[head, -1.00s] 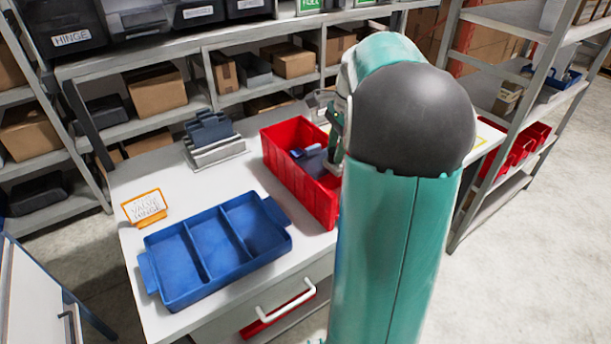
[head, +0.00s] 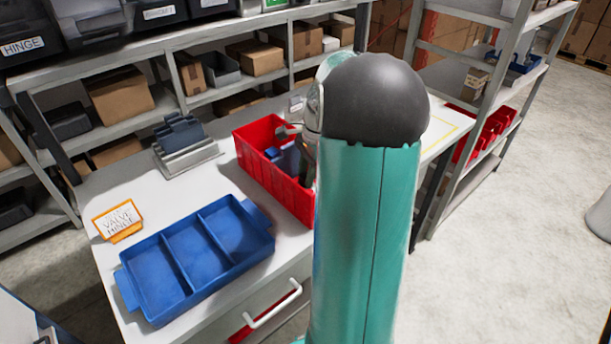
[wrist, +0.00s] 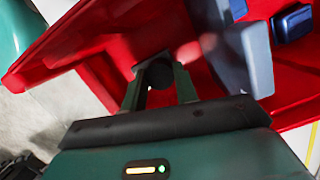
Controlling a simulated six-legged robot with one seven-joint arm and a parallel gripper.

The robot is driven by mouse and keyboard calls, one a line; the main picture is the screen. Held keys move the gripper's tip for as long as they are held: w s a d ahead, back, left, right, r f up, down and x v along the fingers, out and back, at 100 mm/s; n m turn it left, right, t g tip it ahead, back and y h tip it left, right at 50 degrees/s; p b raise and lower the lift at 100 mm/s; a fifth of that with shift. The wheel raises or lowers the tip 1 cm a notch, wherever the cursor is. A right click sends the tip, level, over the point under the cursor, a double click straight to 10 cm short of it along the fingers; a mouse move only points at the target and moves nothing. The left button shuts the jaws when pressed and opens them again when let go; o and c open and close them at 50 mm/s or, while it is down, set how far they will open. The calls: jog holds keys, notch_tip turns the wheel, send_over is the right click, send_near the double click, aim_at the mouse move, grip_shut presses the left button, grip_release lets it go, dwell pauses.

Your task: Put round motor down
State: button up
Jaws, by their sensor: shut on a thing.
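The round motor (wrist: 158,74) shows in the wrist view as a dark, round-ended piece between my two fingers. My gripper (wrist: 157,88) is shut on it, over the inside of the red bin (wrist: 95,45). In the head view the red bin (head: 250,152) stands on the table, and my gripper (head: 299,146) reaches into or just over its right side, partly hidden by my arm. The motor cannot be made out in the head view. Whether it touches the bin floor, I cannot tell.
Blue pieces, including a dark blue block (wrist: 293,23), lie in the bin. An empty three-compartment blue tray (head: 212,238) and an orange-edged sign (head: 119,219) are at the left. A grey stand (head: 188,157) is behind. The tabletop between them is bare.

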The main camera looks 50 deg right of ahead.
jog(key=shift+f, duration=0.75)
jog(key=o, duration=1.1)
jog(key=shift+r, duration=0.1)
jog(key=v, duration=1.2)
